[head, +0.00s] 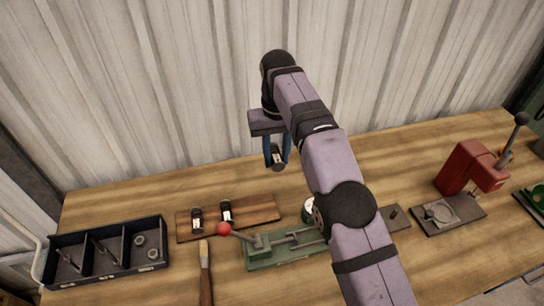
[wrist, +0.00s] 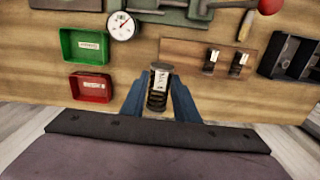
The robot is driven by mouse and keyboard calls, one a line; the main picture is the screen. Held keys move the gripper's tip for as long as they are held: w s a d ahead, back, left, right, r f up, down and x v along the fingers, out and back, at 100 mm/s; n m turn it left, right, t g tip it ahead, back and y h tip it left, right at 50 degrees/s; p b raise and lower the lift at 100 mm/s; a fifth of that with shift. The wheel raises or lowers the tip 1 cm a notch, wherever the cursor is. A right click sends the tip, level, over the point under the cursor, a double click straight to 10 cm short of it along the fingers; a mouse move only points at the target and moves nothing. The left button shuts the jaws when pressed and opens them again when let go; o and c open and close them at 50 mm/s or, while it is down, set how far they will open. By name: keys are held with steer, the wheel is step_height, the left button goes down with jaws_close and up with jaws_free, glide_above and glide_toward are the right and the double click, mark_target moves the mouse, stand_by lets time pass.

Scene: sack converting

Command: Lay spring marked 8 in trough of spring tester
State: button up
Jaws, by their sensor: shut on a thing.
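My gripper (head: 277,160) is shut on a dark coil spring (head: 277,153) with a pale label, held raised near the back of the bench. In the wrist view the spring (wrist: 157,98) stands upright between the blue fingers of my gripper (wrist: 158,88); its number is too small to read. The spring tester (head: 262,262) has a green base, a red-knobbed lever and a dial gauge (wrist: 121,26). It stands apart from the spring, toward the bench front. My arm hides part of it in the head view, and its trough is not clear.
Two more labelled springs (head: 197,219) (head: 226,211) stand on a wooden board (head: 268,208). A black divided tray (head: 52,268) and a brush (head: 205,272) are at left. A red press (head: 468,167) is at right. Green (wrist: 68,46) and red (wrist: 75,88) bins show in the wrist view.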

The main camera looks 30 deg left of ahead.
steer(key=shift+d+r, duration=0.45)
steer(key=s+d+m+p, duration=0.2)
steer(key=d+p, duration=0.2)
steer(key=d, duration=0.4)
steer(key=s+d+f+m, duration=0.2)
steer(key=f+m, duration=0.3)
steer(key=m, duration=0.2)
steer(key=s+d+f+m, duration=0.2)
steer(key=f+m, duration=0.4)
steer(key=m, duration=0.2)
steer(key=shift+f+m, duration=0.2)
steer(key=shift+m, duration=0.1)
steer(key=shift+f, duration=0.1)
